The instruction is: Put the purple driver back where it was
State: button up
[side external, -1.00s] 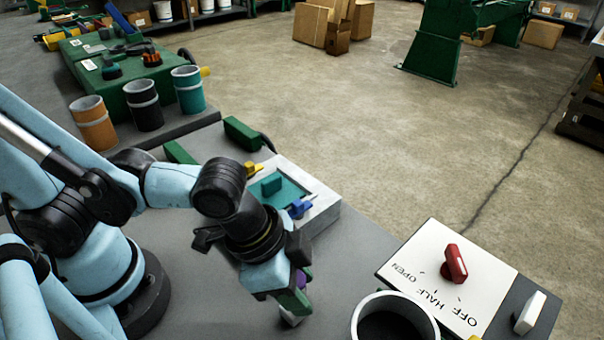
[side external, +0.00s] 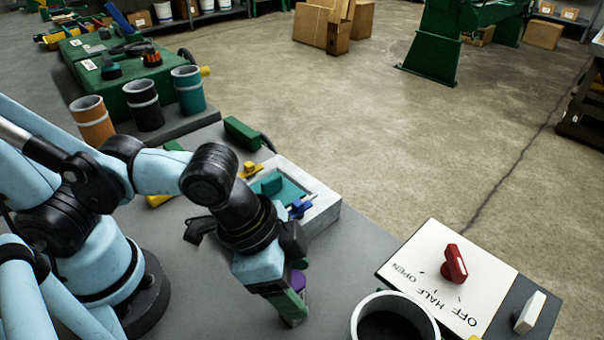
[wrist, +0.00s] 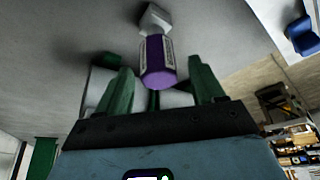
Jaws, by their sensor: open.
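The purple driver (wrist: 157,64) shows in the wrist view, with a pale grey piece (wrist: 154,18) at its far end against the grey bench. Its purple end points toward my gripper. My gripper (wrist: 162,82) has its two green fingers apart, one on each side of the driver; I cannot tell whether either touches it. In the side view my gripper (side external: 292,302) is low over the bench. Only a bit of the purple driver (side external: 299,281) shows there beside a green finger, and its lower end is hidden.
A pale tray (side external: 322,210) with a teal inset and a blue-handled tool (side external: 299,208) stands behind my gripper. A grey cup (side external: 395,300) and a white dial board (side external: 440,262) with a red knob are to the right. Three canisters (side external: 145,106) stand at the back left.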

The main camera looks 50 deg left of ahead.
jog(key=shift+v, duration=5.05)
jog(key=w+a+f+n+t+y, duration=0.1)
jog(key=w+a+n, duration=0.3)
jog(key=a, duration=0.5)
jog(key=w+a+f+n+t+y, duration=0.2)
jog(key=w+a+n+t, duration=0.1)
jog(key=w+a+n, duration=0.2)
jog(key=w+a, duration=0.2)
jog(key=a, duration=0.2)
jog(key=shift+w, duration=0.35)
